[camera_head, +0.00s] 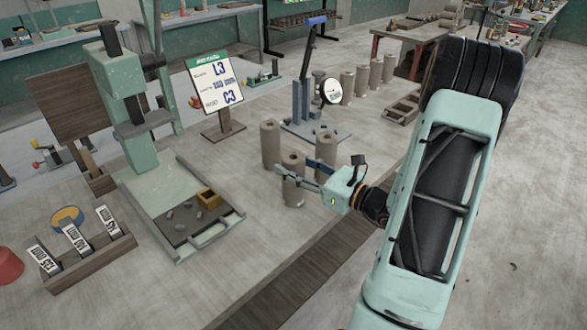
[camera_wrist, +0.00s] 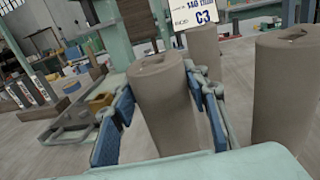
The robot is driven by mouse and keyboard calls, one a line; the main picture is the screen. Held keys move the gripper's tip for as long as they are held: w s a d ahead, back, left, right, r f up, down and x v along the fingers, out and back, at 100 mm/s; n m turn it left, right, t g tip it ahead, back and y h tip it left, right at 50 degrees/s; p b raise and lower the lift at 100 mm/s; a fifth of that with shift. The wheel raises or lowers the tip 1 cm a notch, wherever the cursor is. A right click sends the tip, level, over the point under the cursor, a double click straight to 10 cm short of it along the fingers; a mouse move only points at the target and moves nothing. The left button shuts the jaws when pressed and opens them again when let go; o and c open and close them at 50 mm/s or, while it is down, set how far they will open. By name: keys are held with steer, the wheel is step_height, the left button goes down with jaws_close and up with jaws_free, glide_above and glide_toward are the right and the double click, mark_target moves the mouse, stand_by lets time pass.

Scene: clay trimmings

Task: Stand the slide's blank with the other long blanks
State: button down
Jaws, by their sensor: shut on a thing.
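A brown clay cylinder, the held blank (camera_head: 292,188), stands upright between the fingers of my gripper (camera_head: 300,172) at the middle of the bench. In the wrist view the same blank (camera_wrist: 163,100) shows a hollow in its top, with blue finger pads on both sides. My gripper is shut on it. I cannot tell whether its base touches the bench. Two similar blanks stand close by: one behind left (camera_head: 270,144), one behind right (camera_head: 325,152). Several more cylinders (camera_head: 362,82) stand in a row farther back. A sign (camera_head: 215,82) reads L3, 140 mm and C3.
A green press-like stand with a tray (camera_head: 185,245) holds scraps and a small yellow box (camera_head: 209,198). A blue-handled lever device (camera_head: 303,100) and a round dial (camera_head: 331,91) stand behind the blanks. The bench front is clear.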

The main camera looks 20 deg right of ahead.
steer(key=c, duration=1.1)
jaws_free()
steer(key=shift+c, duration=0.2)
steer(key=shift+r, duration=0.15)
steer(key=v, duration=1.2)
